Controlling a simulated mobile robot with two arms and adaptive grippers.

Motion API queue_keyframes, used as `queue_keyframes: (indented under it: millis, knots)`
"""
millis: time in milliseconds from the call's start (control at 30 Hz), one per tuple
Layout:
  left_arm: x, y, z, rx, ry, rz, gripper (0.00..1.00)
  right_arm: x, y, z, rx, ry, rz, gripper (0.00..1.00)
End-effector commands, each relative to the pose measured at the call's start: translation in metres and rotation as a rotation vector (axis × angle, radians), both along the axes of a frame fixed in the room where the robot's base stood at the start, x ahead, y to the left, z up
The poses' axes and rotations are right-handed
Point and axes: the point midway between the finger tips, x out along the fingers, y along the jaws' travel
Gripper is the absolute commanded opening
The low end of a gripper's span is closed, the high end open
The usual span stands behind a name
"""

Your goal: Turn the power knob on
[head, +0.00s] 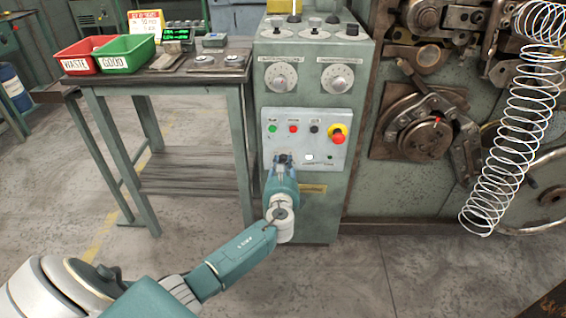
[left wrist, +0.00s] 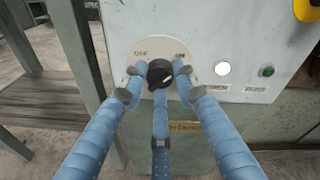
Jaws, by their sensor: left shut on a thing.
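The power knob (left wrist: 160,72) is black and round with a white mark, on the light control panel. "OFF" is printed to its upper left and "ON" to its upper right in the left wrist view. My left gripper (left wrist: 158,86) has its blue fingers around the knob, on both sides and below, and is shut on it. In the head view my left gripper (head: 283,165) reaches the lower left of the panel (head: 334,124) and largely hides the knob. My right gripper is not in view.
Beside the knob are a white lamp (left wrist: 222,68) and a green one (left wrist: 267,72). Above are several small buttons and a red emergency stop (head: 338,137) on yellow. A side table (head: 160,100) with red and green bins stands left. A wire spring (head: 510,120) hangs right.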

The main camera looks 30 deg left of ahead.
Motion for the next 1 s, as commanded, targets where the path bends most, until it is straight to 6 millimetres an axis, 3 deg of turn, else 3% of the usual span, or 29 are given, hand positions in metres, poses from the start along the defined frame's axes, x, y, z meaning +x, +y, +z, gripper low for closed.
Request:
queue_keyframes:
  millis: [33,500,533,600,1000]
  knots:
    - [0.0010,-0.0069,-0.0029,0.000,0.008,-0.014,0.02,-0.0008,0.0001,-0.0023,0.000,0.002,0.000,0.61]
    - [0.0005,-0.0073,-0.0049,0.012,0.016,-0.014,0.02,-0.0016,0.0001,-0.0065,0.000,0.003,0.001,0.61]
    - [0.0005,-0.0073,-0.0049,0.012,0.016,-0.014,0.32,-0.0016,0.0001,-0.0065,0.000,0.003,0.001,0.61]
    - [0.0004,-0.0069,-0.0049,0.012,0.016,-0.012,0.46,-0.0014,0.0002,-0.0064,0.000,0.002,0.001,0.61]
    - [-0.0068,-0.0070,-0.0021,0.015,0.013,-0.006,0.47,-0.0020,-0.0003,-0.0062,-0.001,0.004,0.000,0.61]
